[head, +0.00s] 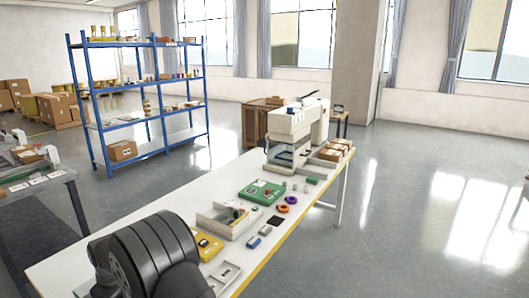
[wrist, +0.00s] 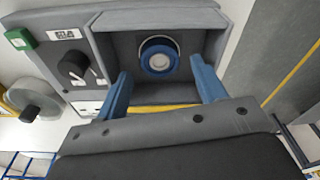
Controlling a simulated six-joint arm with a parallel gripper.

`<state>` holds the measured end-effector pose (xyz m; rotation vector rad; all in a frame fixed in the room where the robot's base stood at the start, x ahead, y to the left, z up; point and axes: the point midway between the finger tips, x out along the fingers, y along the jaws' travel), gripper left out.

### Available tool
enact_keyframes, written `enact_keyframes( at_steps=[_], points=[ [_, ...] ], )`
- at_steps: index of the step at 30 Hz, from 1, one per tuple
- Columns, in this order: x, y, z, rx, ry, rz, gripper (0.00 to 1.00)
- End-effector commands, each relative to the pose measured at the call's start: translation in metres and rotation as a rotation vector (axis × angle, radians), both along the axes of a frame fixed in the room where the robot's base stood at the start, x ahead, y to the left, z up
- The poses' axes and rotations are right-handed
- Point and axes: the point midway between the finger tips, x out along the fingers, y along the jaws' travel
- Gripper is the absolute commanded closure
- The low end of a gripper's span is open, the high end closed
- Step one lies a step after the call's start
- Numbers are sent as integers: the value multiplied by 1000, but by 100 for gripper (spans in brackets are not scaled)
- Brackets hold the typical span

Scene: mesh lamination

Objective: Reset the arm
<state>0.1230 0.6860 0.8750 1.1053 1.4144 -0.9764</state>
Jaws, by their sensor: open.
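My gripper (wrist: 160,72) shows in the wrist view with two blue fingers spread wide apart. Nothing is held between them. Beyond the fingertips is a grey box-like unit (wrist: 125,20) with a recessed bay. A round part with a blue rim and pale centre (wrist: 160,59) sits at the back of the bay, in line with the gap between the fingers. I cannot tell whether the fingers touch the unit. In the head view, a dark rounded part of my arm fills the lower left, and my gripper does not show there.
A long white table (head: 75,262) carries a yellow item (head: 208,247), a grey tray (head: 222,222), a green board (head: 262,192), small parts and a white machine (head: 290,124). A blue shelf rack (head: 155,82) stands behind. A black knob (wrist: 75,68) shows on the unit. Floor at right is clear.

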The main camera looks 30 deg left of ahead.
Motion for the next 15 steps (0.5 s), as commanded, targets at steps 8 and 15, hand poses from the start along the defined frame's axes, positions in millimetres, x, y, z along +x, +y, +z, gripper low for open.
enact_keyframes(
  at_steps=[8,15],
  points=[
    [24,-21,40,-1,-1,-3,36],
    [55,-48,65,-1,0,-4,36]
  ],
)
